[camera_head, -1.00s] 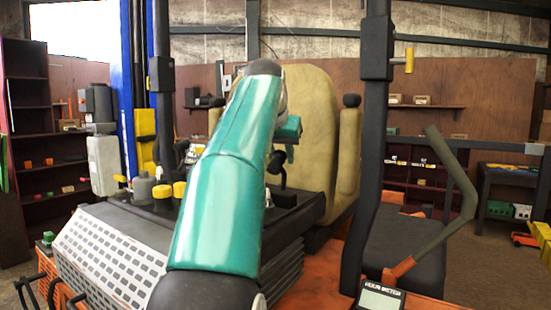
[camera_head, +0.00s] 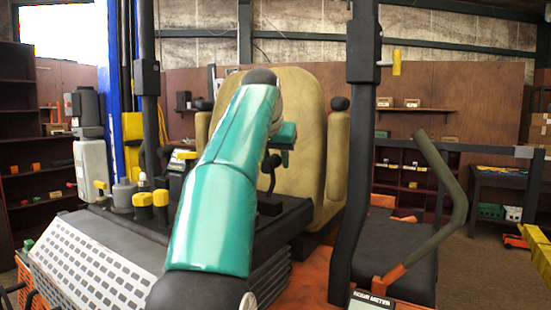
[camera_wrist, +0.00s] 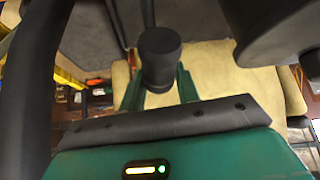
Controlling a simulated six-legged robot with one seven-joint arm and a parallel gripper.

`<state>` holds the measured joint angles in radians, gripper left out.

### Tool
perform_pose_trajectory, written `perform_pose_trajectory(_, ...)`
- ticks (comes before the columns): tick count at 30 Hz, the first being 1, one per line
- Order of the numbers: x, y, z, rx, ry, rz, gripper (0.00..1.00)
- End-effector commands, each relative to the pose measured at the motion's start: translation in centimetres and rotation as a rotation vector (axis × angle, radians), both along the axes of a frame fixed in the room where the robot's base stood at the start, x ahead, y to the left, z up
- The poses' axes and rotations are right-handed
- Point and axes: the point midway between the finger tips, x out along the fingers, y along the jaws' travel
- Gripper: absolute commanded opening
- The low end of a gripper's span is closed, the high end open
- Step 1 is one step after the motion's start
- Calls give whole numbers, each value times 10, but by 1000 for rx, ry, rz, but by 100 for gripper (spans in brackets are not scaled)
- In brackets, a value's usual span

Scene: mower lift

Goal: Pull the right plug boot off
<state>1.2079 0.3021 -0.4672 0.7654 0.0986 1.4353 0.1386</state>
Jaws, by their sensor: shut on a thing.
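In the wrist view my gripper (camera_wrist: 160,82) has its two green fingers on either side of a black, round-topped cylindrical piece, the plug boot (camera_wrist: 160,45). The fingers are closed on it. Whether the boot is still seated on a plug cannot be told, because its lower end is hidden by the gripper. In the head view my green arm covers most of the middle, and only a green part of my gripper (camera_head: 286,135) shows past its right side, in front of the tan seat.
The mower's tan seat (camera_head: 308,100) stands behind my arm. Yellow-capped fittings (camera_head: 143,199) and a perforated grey cover (camera_head: 85,255) lie left. A dark upright post (camera_head: 355,150) and a bent lever (camera_head: 445,180) stand right. Open floor shows at far right (camera_head: 485,270).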

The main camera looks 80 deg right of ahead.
Motion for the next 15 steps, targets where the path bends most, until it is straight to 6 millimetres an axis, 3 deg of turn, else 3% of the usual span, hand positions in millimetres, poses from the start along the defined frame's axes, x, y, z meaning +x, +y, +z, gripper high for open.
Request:
perform_pose_trajectory(1, -4, -2, -10, 26, 7, -10, 0)
perform_pose_trajectory(8, -4, -2, -10, 27, 6, -11, 0)
perform_pose_trajectory(9, -5, -3, -10, 27, 6, -11, 36)
perform_pose_trajectory(12, -4, -3, -9, 24, 6, -9, 51)
perform_pose_trajectory(15, -3, -2, -7, 20, 4, -7, 51)
